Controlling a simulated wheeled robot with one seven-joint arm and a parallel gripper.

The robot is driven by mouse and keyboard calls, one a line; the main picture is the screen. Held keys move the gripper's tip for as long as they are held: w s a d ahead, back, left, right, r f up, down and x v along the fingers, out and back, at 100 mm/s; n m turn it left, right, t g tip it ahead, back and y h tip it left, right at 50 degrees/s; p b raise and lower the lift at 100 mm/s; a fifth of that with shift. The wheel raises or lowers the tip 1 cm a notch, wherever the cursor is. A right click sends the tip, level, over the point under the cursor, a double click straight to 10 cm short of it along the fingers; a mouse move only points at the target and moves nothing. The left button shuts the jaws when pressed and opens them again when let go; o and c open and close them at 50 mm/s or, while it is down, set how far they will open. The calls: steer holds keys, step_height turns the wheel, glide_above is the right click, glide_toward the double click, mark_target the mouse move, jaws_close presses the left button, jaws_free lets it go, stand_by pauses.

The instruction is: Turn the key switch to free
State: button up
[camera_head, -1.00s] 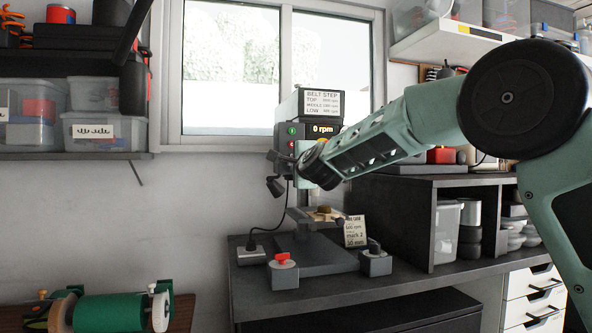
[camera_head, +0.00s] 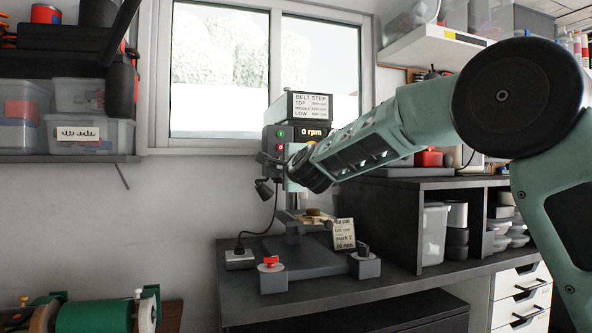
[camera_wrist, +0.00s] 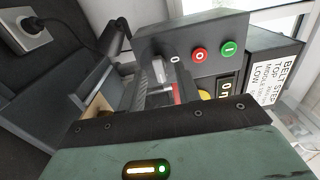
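A drill press (camera_head: 308,106) stands on the dark workbench, its display reading "0 rpm". A small grey box with a red knob (camera_head: 270,262) sits at its front left. A similar grey box with a dark knob (camera_head: 363,250) sits at its front right. I cannot tell which part is the key switch. My arm reaches left to the front of the drill press head. The wrist view shows a red button (camera_wrist: 199,54) and a green button (camera_wrist: 229,47) close by.
A small card (camera_head: 343,234) leans beside the drill table. A socket box with a black plug (camera_head: 239,258) is at the left of the bench. A dark shelf unit (camera_head: 400,215) stands to the right. A green roller (camera_head: 93,317) is at lower left.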

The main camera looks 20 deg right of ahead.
steer(key=s+b, duration=0.2)
steer(key=s, duration=1.4)
steer(key=shift+s, duration=0.2)
steer(key=shift+a, duration=0.1)
steer(key=s+a+f+n+g+y+p, duration=0.5)
steer(key=s+a+f+n+g+p, duration=0.2)
steer(key=s+a+f+n+g, duration=0.6)
steer(key=s+d+f+n+g+h+p, duration=0.2)
steer(key=s+f+n, duration=0.3)
steer(key=s, duration=0.6)
steer(key=s+d+f+n+g+h+p, duration=0.2)
steer(key=s+f+n, duration=0.4)
steer(key=s, duration=0.6)
steer(key=shift+s+d+f+n+g, duration=0.2)
steer(key=shift+d+n+g, duration=0.3)
steer(key=shift+d+n, duration=0.5)
steer(key=shift+w, duration=0.1)
